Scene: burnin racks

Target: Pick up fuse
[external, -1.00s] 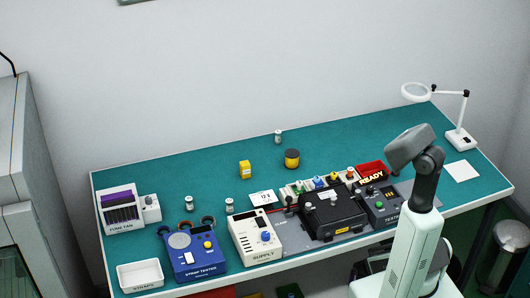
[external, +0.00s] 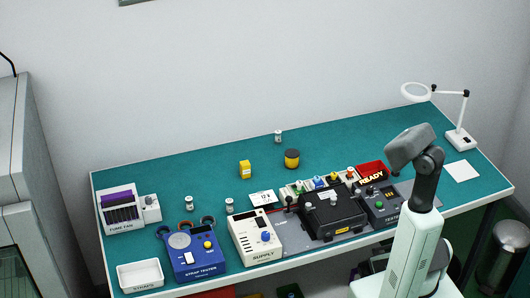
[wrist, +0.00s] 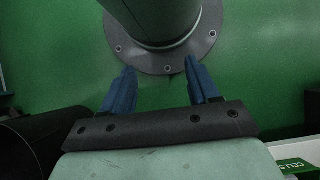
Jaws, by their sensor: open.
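Several small grey-white cylinders stand on the teal bench top: one (external: 189,203) at the left behind the blue strap tester, one (external: 229,205) near the supply box, and one (external: 278,136) at the back. They are too small to tell which, if any, is the fuse. My gripper (wrist: 160,82) shows in the wrist view with its two blue fingers spread and nothing between them. It points at my round base flange and the green floor, away from the bench top. In the external view the fingers are hidden.
A blue strap tester (external: 193,259), a cream supply box (external: 251,238), a black case (external: 333,215) and a tester (external: 385,206) line the front. A yellow block (external: 245,169) and a yellow-black cylinder (external: 292,158) stand behind. A magnifier lamp (external: 460,138) stands right. The back is mostly clear.

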